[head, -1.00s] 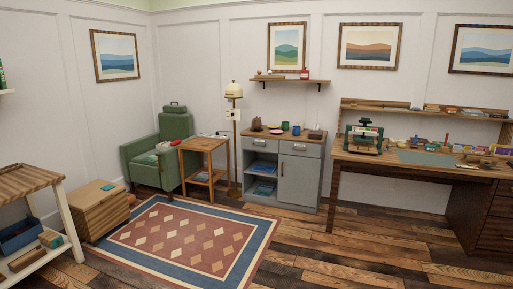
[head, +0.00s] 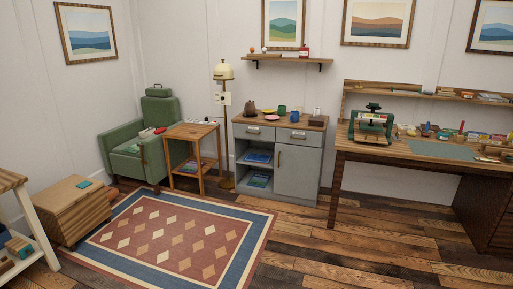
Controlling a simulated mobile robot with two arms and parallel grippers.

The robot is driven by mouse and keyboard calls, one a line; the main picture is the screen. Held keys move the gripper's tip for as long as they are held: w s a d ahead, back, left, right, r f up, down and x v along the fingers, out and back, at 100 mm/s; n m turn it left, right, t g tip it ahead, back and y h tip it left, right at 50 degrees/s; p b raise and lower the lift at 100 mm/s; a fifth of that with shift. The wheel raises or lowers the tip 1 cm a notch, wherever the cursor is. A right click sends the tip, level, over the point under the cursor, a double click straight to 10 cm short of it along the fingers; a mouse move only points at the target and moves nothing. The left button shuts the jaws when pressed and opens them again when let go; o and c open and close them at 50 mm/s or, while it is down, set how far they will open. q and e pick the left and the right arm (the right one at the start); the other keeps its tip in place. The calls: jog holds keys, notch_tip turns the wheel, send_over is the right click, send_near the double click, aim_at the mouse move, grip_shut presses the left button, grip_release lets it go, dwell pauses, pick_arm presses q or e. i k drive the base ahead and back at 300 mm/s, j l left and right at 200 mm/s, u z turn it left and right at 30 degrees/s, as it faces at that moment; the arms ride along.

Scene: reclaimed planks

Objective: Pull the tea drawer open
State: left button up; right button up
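A grey cabinet (head: 297,174) with a wooden top stands against the back wall. It has two drawers side by side under the top, a left drawer (head: 255,132) and a right drawer (head: 299,136), each with a metal handle. Both look shut. I cannot tell from here which one is the tea drawer. On the top are a brown teapot (head: 251,109), a pink plate (head: 270,118), a green cup, a blue cup (head: 294,116) and a small wooden box. Below the left drawer is an open shelf space with books; a door is on the right. Neither gripper is in view.
A patterned rug (head: 170,238) lies in front on the plank floor (head: 335,250). A side table (head: 193,134) and lamp (head: 223,72) stand left of the cabinet, a workbench (head: 420,151) right. A wooden chest (head: 70,212) and cart are at left. The floor before the cabinet is clear.

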aim_at(259, 127)
jog(key=i+u, duration=0.15)
jog(key=i, duration=2.25)
